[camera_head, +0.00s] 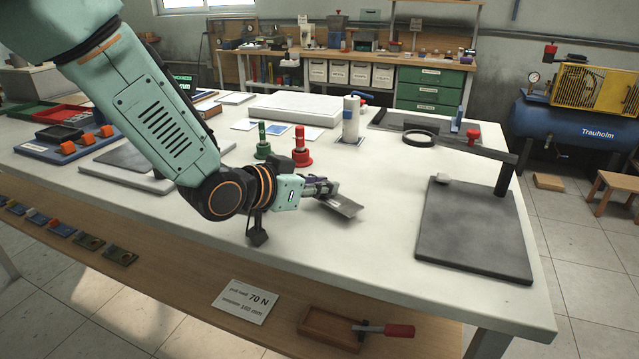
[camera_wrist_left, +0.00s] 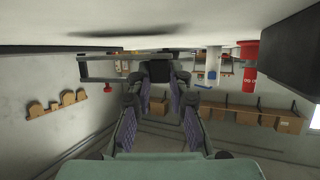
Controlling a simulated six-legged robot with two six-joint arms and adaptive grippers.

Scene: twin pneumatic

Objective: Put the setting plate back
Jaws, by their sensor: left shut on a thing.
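My left gripper (camera_head: 322,188) reaches in from the left, low over the middle of the white table (camera_head: 400,265). It is shut on a small flat grey plate (camera_head: 342,207), which I take for the setting plate. The plate sticks out past the fingertips, a little tilted, close above the table. In the left wrist view, the fingers (camera_wrist_left: 160,95) close on a dark piece between them, with the table surface upside down across the top. The plate's outline is hard to make out there. My right gripper is not in view.
A green-based fitting (camera_head: 263,148) and a red one (camera_head: 301,153) stand behind the gripper. A white cylinder (camera_head: 351,120) stands farther back. A dark base plate with a post and arm (camera_head: 470,225) is at the right. Clear table lies between the gripper and that base.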

